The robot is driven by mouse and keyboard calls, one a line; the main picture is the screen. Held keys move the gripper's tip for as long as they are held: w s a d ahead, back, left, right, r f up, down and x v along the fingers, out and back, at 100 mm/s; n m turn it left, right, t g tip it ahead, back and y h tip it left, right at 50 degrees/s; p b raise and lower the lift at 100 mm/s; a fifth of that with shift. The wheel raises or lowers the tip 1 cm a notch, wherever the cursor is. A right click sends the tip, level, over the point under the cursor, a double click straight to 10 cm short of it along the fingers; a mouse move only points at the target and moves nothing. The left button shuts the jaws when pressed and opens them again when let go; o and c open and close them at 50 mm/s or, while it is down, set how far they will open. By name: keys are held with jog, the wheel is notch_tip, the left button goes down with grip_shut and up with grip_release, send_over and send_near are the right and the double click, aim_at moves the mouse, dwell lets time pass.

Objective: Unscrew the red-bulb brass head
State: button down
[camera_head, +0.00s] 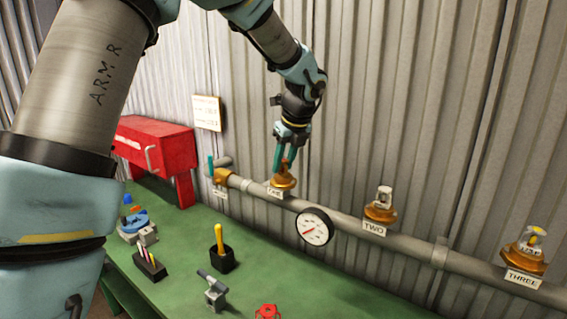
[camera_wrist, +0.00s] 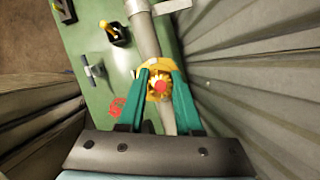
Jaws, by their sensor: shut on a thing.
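The brass head (camera_head: 282,178) stands on the grey riser pipe above the label ONE, at the left end of the row. In the wrist view the red bulb (camera_wrist: 160,86) shows at the centre of the brass head (camera_wrist: 152,71), between my fingers. My gripper (camera_head: 284,158) comes down from above and its green fingers are shut on the brass head. The wrist view shows my gripper (camera_wrist: 160,84) with one finger on each side of it. The head looks seated on the pipe; its thread is hidden.
Head TWO (camera_head: 380,207) and head THREE (camera_head: 526,252) stand farther right on the pipe. A gauge (camera_head: 314,227) hangs in front of it. A corrugated wall is close behind. The green bench (camera_head: 190,262) holds a red box (camera_head: 158,148), small tools and a red valve wheel (camera_head: 267,312).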

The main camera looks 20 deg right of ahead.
jog(key=shift+d+r+n+y+p, duration=0.15)
jog(key=shift+n+y+p, duration=0.35)
jog(key=shift+n, duration=0.6)
jog(key=n, duration=0.2)
jog(key=shift+f+n+y, duration=0.2)
jog(key=shift+n+y, duration=0.1)
jog(key=shift+y, duration=0.1)
jog(key=shift+n+g, duration=0.4)
jog(key=shift+n, duration=0.1)
jog(key=n+y, duration=0.1)
jog(key=n, duration=0.2)
jog(key=shift+g, duration=0.4)
jog(key=n+g, duration=0.1)
jog(key=n, duration=0.1)
jog(key=shift+r+n+y, duration=0.1)
jog(key=shift+n+y, duration=0.2)
